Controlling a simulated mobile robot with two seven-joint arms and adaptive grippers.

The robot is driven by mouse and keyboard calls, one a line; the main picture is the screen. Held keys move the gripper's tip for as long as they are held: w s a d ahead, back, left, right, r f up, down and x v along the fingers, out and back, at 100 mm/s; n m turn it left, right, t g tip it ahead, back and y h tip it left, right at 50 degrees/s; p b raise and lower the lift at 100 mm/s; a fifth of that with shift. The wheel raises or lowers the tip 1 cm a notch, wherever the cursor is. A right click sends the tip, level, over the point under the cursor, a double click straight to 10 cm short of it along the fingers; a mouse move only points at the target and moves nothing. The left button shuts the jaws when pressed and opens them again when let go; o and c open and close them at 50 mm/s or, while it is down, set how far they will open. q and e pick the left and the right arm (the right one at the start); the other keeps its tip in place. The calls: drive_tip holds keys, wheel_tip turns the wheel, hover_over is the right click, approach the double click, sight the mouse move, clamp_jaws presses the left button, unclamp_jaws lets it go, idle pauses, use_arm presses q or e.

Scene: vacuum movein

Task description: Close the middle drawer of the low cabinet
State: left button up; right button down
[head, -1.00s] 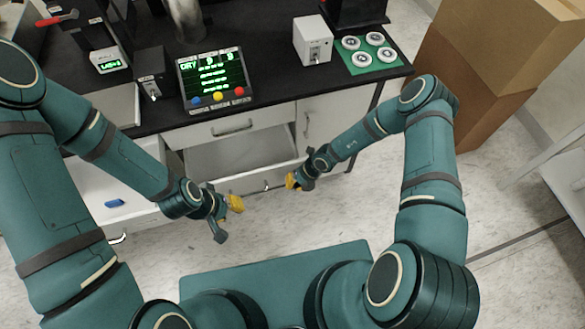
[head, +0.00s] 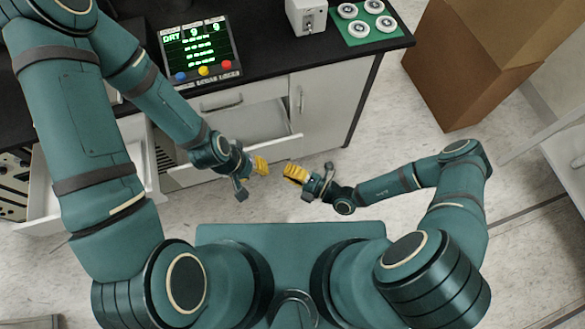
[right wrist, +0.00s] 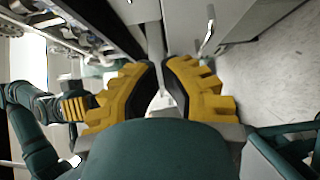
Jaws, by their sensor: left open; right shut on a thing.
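The low cabinet's open drawer (head: 284,143), below a closed top drawer (head: 258,93), is light grey and its visible interior looks empty. My left gripper (head: 262,166) is open in front of this drawer's face and covers part of it; I cannot tell whether it touches. My right gripper (head: 290,173) is near the drawer front's right end, seeming a little apart from it. Its yellow fingers also show in the right wrist view (right wrist: 162,95), close together near a pale strip. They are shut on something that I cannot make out.
Another open drawer (head: 45,195) juts out at the left, partly behind my left arm. A closed cabinet door (head: 330,105) stands right of the open drawer. Brown boxes (head: 450,75) stand at the right. The floor (head: 380,140) between them and the cabinet is clear.

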sight(267, 152)
drive_tip(key=shift+w+a+b, duration=0.6)
drive_tip(key=shift+w+a, duration=2.9)
drive_tip(key=shift+w, duration=0.15)
